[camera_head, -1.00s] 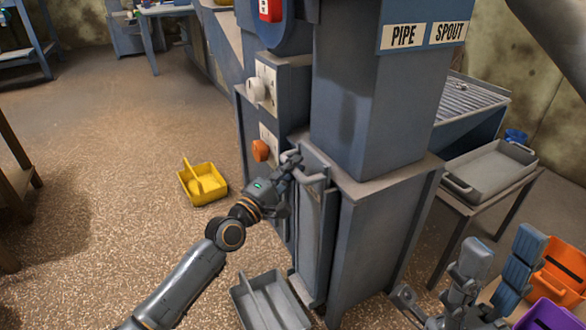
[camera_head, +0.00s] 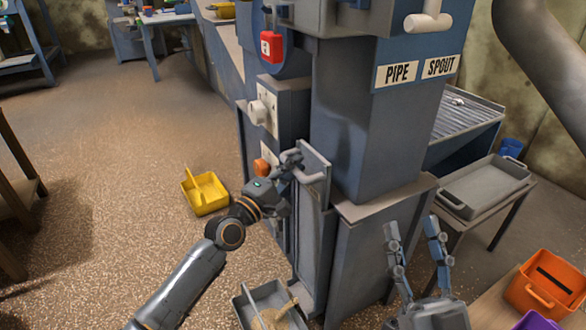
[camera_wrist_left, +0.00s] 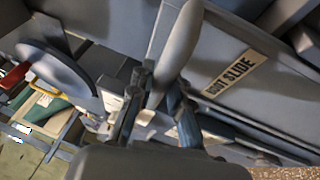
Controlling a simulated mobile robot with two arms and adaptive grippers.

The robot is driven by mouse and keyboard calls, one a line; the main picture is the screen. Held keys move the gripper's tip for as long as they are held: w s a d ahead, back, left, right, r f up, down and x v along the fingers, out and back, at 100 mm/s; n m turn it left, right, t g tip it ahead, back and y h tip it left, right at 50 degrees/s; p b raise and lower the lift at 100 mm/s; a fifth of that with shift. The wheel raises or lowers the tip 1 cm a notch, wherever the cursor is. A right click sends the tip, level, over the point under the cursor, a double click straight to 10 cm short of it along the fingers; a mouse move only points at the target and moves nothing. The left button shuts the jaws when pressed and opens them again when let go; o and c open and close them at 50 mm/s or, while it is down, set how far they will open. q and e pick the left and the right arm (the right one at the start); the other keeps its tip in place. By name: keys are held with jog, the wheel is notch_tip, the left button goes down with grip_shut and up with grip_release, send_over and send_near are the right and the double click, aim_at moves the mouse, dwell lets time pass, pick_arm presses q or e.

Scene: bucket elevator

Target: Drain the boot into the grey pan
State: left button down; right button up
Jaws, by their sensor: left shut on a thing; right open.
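My left gripper (camera_head: 290,160) is shut on the pale bar handle (camera_head: 314,177) of the boot slide (camera_head: 315,158) at the front of the elevator boot. In the left wrist view the handle (camera_wrist_left: 178,45) runs between the fingers (camera_wrist_left: 158,92), beside the "BOOT SLIDE" label (camera_wrist_left: 230,74). The slide's plate stands above the boot's ledge. The grey pan (camera_head: 243,308) is on the floor below, cut off by the picture's bottom edge, with tan grain (camera_head: 272,317) in it. My right gripper (camera_head: 413,228) is open and empty, right of the boot.
A yellow scoop-like bin (camera_head: 205,193) is on the floor at left. A grey tray (camera_head: 485,187) stands on a side table at right. An orange bin (camera_head: 548,288) and a purple bin (camera_head: 537,321) are at lower right. The left floor is mostly clear.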

pick_arm(q)
jog(key=shift+r, duration=0.5)
pick_arm(e)
jog(key=shift+w+f+g, duration=0.35)
jog(key=shift+f+g, duration=0.05)
jog(key=shift+f, duration=0.1)
pick_arm(q)
jog(key=c, duration=1.3)
grip_release()
jog(key=shift+o, duration=0.2)
jog(key=shift+f, duration=0.15)
jog(key=v, duration=1.2)
